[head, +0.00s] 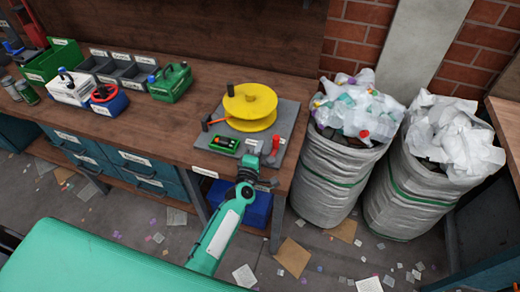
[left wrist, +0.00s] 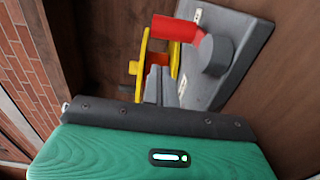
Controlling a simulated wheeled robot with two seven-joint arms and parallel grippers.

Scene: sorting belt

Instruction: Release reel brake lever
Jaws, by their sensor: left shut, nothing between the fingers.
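The yellow reel (head: 250,106) stands on a grey base plate (head: 289,115) near the right end of the workbench. A short lever with a red grip (head: 281,140) on a grey round pivot sits at the plate's front right. My left gripper (head: 250,160) is at the plate's front edge, left of the red lever. Its fingers (left wrist: 167,82) are together and empty, apart from the lever. My right gripper is not seen.
A green panel box (head: 223,143) with a small display lies on the plate, close left of my gripper. An orange rod (head: 216,122) lies by the reel. Two full sacks (head: 328,180) (head: 405,195) stand right of the bench. Bins and tools fill the bench's left.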

